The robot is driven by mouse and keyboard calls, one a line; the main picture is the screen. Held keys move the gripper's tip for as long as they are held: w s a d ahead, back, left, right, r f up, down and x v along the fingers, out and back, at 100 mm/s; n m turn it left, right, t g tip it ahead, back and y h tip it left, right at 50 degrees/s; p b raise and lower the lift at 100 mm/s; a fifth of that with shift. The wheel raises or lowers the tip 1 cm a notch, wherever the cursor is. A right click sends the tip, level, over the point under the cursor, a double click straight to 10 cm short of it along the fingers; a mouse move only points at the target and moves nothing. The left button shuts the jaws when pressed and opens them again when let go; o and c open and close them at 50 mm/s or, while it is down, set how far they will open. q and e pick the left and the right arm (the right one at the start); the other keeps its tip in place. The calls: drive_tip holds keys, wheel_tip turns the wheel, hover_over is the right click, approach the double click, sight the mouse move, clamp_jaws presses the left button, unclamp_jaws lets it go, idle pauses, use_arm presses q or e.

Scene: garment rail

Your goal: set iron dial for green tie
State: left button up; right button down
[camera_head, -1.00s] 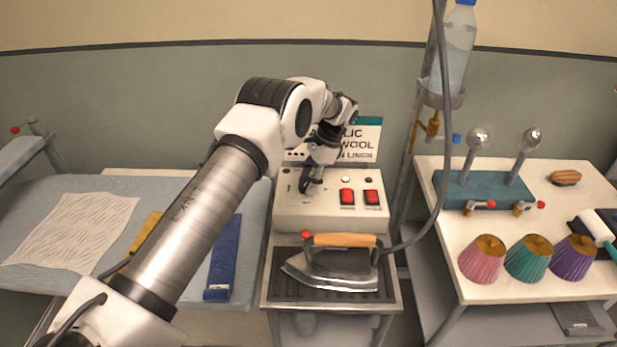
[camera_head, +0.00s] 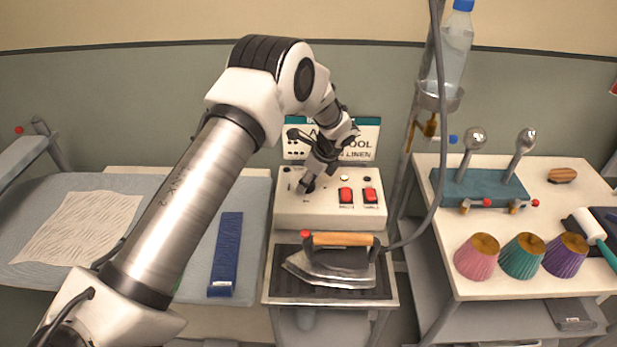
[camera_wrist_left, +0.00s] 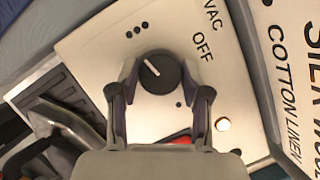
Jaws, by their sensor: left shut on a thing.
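My left gripper (camera_wrist_left: 158,95) is shut on the black round dial (camera_wrist_left: 158,72) of the control box, with one finger on each side of it. A white pointer line shows on the dial's top. The cream control box (camera_head: 320,214) stands behind the iron. In the head view my left gripper (camera_head: 306,184) is at the box's upper left and hides the dial. The iron (camera_head: 335,262) with a wooden handle rests on the dark ribbed plate. The sign (camera_head: 365,140) behind the box is partly covered by my arm. No green tie can be made out. My right gripper is not in view.
Two red switches (camera_head: 346,196) sit right of the dial. A hose (camera_head: 440,130) hangs down to the iron. A side table at right holds several colored molds.

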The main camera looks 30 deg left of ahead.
use_arm(q)
drive_tip(key=shift+s+m+t+p, duration=0.1)
drive_tip(key=shift+m+t+p, duration=0.3)
drive_tip(key=shift+m, duration=1.2)
drive_tip(key=o, duration=1.2)
drive_tip(key=shift+c, duration=0.2)
drive_tip(key=v, duration=1.2)
drive_tip(key=shift+s, duration=0.1)
